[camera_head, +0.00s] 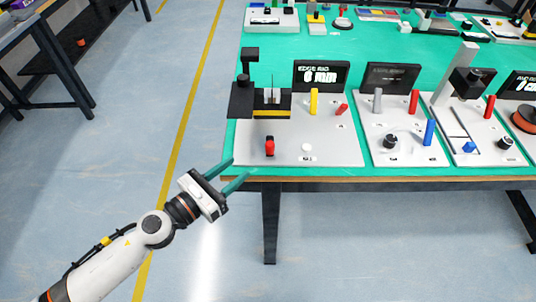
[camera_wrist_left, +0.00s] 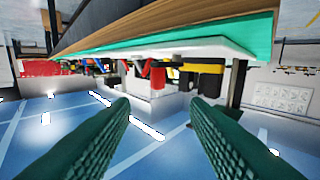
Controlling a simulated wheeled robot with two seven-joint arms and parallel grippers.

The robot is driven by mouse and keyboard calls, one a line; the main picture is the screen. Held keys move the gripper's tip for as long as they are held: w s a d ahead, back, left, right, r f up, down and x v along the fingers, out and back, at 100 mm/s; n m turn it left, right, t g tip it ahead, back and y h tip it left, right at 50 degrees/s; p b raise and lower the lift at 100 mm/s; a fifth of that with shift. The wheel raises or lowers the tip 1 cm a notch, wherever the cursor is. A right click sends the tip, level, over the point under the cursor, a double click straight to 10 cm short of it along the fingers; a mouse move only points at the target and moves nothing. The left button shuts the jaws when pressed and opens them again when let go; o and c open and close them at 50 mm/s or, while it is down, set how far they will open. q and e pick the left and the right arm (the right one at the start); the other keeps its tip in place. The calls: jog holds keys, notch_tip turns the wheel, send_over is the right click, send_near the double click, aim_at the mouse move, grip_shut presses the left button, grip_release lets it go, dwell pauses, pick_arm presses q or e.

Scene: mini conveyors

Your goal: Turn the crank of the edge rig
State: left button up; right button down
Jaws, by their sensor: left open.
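The edge rig is a light grey base plate (camera_head: 330,148) at the front left corner of the green table, with a black display reading "EDGE RIG" and "0 mm" (camera_head: 320,75). A small red and black crank handle (camera_head: 269,147) stands near the plate's front edge; it also shows in the left wrist view (camera_wrist_left: 157,76), beyond my fingers. My left gripper (camera_head: 239,171) is open and empty in front of the table's left front corner, to the left of the crank and apart from it. Its two green fingers (camera_wrist_left: 160,135) spread wide in the wrist view. My right gripper is not seen.
The rig also bears a black upright stand (camera_head: 249,70), a yellow post (camera_head: 314,101), a red lever (camera_head: 341,109) and a white button (camera_head: 306,147). Other rigs stand to the right, including one with a black knob (camera_head: 390,141). The floor before the table is clear.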

aim_at(270, 143)
pick_arm(q)
jog(key=p+x, duration=0.3)
jog(key=x, duration=0.7)
jog(key=shift+w+d, duration=0.1)
jog(key=shift+d, duration=0.25)
jog(key=shift+w+d, duration=0.45)
jog(key=shift+c, duration=0.5)
